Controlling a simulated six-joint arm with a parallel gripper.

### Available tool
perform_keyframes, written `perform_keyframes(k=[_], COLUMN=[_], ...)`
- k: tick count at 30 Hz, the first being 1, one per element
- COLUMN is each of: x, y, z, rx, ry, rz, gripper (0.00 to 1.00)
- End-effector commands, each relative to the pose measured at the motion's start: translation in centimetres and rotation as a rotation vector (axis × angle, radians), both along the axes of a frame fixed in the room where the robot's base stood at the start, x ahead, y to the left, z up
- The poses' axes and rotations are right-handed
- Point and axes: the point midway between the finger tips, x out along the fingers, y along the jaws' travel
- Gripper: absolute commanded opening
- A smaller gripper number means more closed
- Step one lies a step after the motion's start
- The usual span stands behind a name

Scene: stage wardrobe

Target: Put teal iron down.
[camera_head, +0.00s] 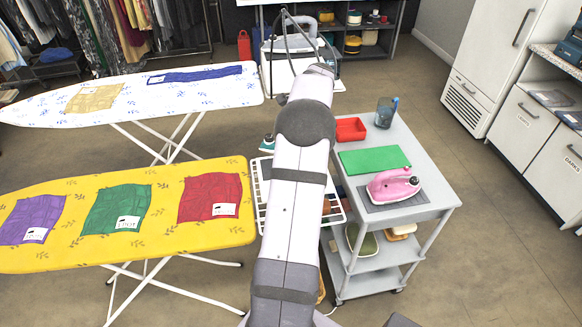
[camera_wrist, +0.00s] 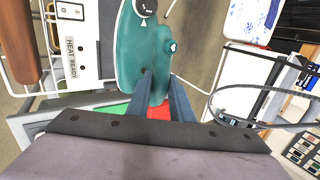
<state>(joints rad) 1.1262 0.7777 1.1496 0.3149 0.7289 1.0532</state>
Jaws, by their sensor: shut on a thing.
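The teal iron (camera_wrist: 137,48) fills the upper middle of the wrist view, with a round white-marked dial and a dark teal knob on it. My gripper (camera_wrist: 160,85) is shut on it, with both fingers at its near part. In the head view only a small part of the teal iron (camera_head: 267,144) shows, just left of my arm. My gripper is hidden behind the arm there. The iron appears to be held above the white wire rack (camera_head: 257,192) beside the grey cart. I cannot tell how high it is.
The grey cart (camera_head: 432,201) holds a pink iron (camera_head: 393,185), a green mat (camera_head: 373,160), a red tray (camera_head: 350,129) and a cup (camera_head: 386,112). Yellow (camera_head: 70,188) and white (camera_head: 140,113) ironing boards stand left. A HEAT READY panel (camera_wrist: 71,45) is beside the iron.

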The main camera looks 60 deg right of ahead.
Motion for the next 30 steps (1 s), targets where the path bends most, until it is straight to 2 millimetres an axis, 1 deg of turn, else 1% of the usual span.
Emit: perform_keyframes(k=[1,3,8,10,14,18,22,25,30], x=[-0.3,-0.6,-0.9,-0.9,-0.8,-0.8,-0.8,-0.8,-0.8], y=[-0.6,-1.0,-1.3,-1.2,-1.2,-1.2,-1.2,-1.2,-1.3], z=[0.3,0.5,0.6,0.4,-0.9,-3.0,-4.7,-5.4,-5.6], rx=[-0.003,-0.003,-0.003,-0.001,0.002,0.002,0.002,0.0,-0.002], ry=[-0.003,-0.002,-0.003,-0.002,-0.002,-0.001,-0.002,-0.002,-0.003], rz=[-0.02,-0.04,-0.056,-0.057,-0.057,-0.056,-0.056,-0.054,-0.055], gripper=[0.0,0.0,0.0,0.0,0.0,0.0,0.0,0.0,0.0])
